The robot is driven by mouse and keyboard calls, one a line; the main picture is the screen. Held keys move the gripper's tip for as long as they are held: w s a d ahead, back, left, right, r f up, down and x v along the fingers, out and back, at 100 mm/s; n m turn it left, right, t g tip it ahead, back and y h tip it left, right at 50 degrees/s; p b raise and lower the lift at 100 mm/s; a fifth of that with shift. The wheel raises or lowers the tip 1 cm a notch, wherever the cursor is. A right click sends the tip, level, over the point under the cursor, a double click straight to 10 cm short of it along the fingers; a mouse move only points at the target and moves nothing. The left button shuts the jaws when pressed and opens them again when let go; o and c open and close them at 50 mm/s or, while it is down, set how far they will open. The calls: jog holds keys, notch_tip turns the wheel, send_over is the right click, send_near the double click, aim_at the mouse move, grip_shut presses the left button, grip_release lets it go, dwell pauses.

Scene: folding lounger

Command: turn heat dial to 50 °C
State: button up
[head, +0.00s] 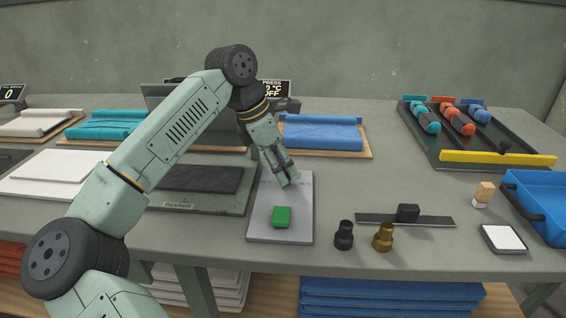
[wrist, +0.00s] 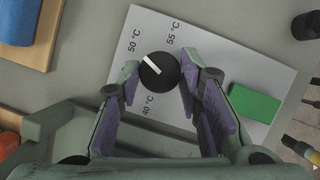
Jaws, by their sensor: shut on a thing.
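The heat dial (wrist: 160,76) is a round black knob with a white pointer line. It sits on a light grey panel (wrist: 215,55), which also shows in the head view (head: 266,208). The pointer faces up and left in the wrist view, roughly toward the 50 °C mark (wrist: 133,40). The 55 °C mark (wrist: 173,33) is at the upper right, and the 40 °C mark (wrist: 148,106) is below. My gripper (wrist: 159,82) is shut on the dial, with a finger on either side. In the head view my gripper (head: 290,183) reaches down to the panel and hides the dial.
A green button (head: 282,216) is on the panel's near end, close to my right finger in the wrist view. A press (head: 205,200) stands left of the panel. A display (head: 275,88) behind my arm reads PRESS and OFF, partly hidden. Dark and brass knobs (head: 344,235) stand to the right.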

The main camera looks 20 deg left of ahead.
jog(key=shift+m, duration=0.4)
jog(key=o, duration=1.1)
jog(key=shift+r, duration=0.1)
jog(key=v, duration=1.1)
jog(key=shift+a+r, duration=0.15)
jog(key=shift+r, duration=0.25)
